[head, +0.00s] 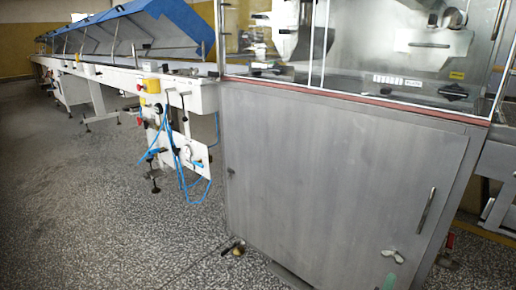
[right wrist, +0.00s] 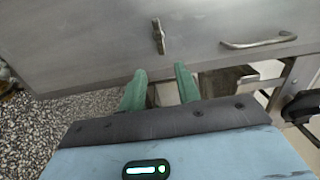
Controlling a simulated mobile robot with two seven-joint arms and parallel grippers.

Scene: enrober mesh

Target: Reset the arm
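My right gripper (right wrist: 160,77) shows in the right wrist view with its two green fingers apart. Nothing is between them, so it is open and empty. It points towards the lower part of a grey metal cabinet door (head: 325,190), below a small latch (right wrist: 158,36) and a bar handle (right wrist: 258,41). I cannot tell how far it is from the door. In the head view only a small green bit shows at the bottom edge, below the latch (head: 393,256). My left gripper is in neither view.
The cabinet stands close in front, with a glass-sided machine (head: 390,60) on top. A long white conveyor (head: 130,80) with blue covers (head: 150,25) runs away to the left. Blue hoses (head: 187,175) hang at its near end. The speckled floor (head: 80,190) on the left is clear.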

